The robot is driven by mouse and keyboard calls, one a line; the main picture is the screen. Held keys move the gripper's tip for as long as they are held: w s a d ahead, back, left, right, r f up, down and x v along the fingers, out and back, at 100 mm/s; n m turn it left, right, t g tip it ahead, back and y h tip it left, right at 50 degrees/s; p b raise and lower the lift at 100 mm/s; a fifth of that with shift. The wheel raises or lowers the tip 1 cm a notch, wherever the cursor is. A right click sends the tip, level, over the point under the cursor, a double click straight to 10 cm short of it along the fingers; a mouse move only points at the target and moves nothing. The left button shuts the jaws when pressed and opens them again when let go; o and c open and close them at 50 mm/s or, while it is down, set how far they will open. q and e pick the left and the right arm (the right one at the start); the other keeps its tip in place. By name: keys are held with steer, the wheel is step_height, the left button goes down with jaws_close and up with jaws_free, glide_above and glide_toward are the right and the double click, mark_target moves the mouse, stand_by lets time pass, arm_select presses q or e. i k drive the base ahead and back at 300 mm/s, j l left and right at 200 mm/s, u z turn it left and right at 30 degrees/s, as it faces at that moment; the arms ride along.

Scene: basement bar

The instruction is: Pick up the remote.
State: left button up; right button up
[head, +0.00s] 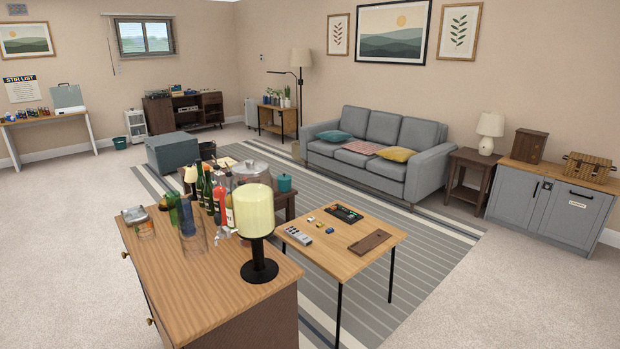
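A light grey remote-like object with dark buttons (298,235) lies flat near the left edge of a small wooden table (340,254) with thin black legs. It is small in the head view, and nothing covers it. Neither of my grippers shows in the head view.
A wooden cabinet (215,307) in front holds a lamp (255,215), bottles and glasses. The small table also bears a brown flat piece (369,242), a black tray (344,213) and small items. A grey sofa (377,150) stands behind. Carpet at right (520,290) is clear.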

mark_target(293, 235)
steer(key=i+l, duration=0.7)
steer(key=i, duration=0.25)
steer(key=i+l+u, duration=0.1)
steer(key=i+l, duration=0.6)
steer(key=i, duration=0.25)
steer(key=i+l+u, duration=0.1)
steer(key=i+l, duration=0.65)
steer(key=i, duration=0.15)
